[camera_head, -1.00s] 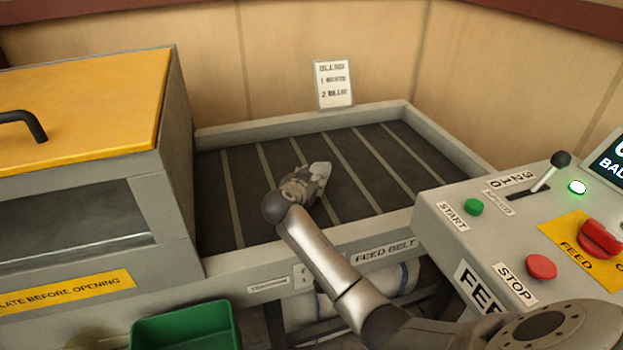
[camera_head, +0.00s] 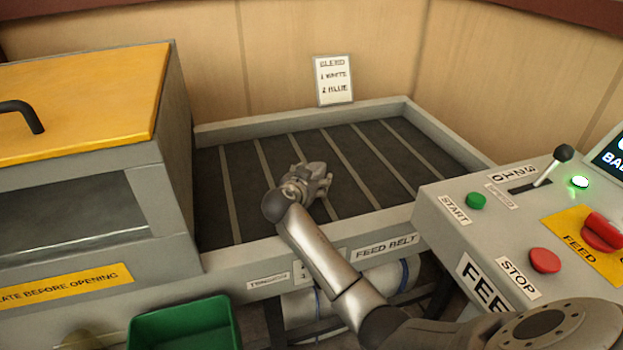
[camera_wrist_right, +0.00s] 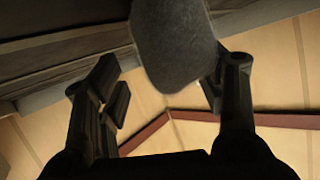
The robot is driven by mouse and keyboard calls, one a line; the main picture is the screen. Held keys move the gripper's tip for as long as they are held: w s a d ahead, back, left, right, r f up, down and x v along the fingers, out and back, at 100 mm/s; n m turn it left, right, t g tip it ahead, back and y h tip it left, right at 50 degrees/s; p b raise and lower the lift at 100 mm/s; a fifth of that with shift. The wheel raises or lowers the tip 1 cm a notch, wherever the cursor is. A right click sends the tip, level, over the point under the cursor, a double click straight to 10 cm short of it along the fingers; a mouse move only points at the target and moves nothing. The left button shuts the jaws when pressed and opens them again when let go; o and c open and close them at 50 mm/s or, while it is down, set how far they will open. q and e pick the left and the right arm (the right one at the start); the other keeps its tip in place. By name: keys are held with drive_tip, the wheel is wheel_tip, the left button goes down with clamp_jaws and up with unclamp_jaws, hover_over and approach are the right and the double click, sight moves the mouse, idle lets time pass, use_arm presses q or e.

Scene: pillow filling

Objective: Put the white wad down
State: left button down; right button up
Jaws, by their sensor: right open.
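The wad (camera_wrist_right: 172,45) looks grey in shadow, a rounded fuzzy lump at the top of the right wrist view, by the fingertips. It overlaps the right-hand finger in that picture; I cannot tell whether they touch. My right gripper (camera_head: 318,178) is open over the middle of the dark feed belt (camera_head: 365,150), pointing away from me. In the head view the wad cannot be made out behind the gripper. My left gripper is not in view.
The belt has raised slats and a grey rim (camera_head: 300,116). A yellow-lidded machine (camera_head: 80,100) stands left, a control panel (camera_head: 520,220) right. A blend sign (camera_head: 333,80) stands at the back. A green bin (camera_head: 185,325) is at front. The belt's right side is clear.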

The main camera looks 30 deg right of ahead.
drive_tip(key=shift+r, duration=0.15)
drive_tip(key=shift+r+p, duration=0.65)
drive_tip(key=shift+p, duration=0.1)
drive_tip(key=b+v, duration=0.1)
drive_tip(key=v, duration=1.1)
drive_tip(key=shift+f, duration=0.15)
idle(1.6)
drive_tip(key=shift+f, duration=0.1)
idle(1.0)
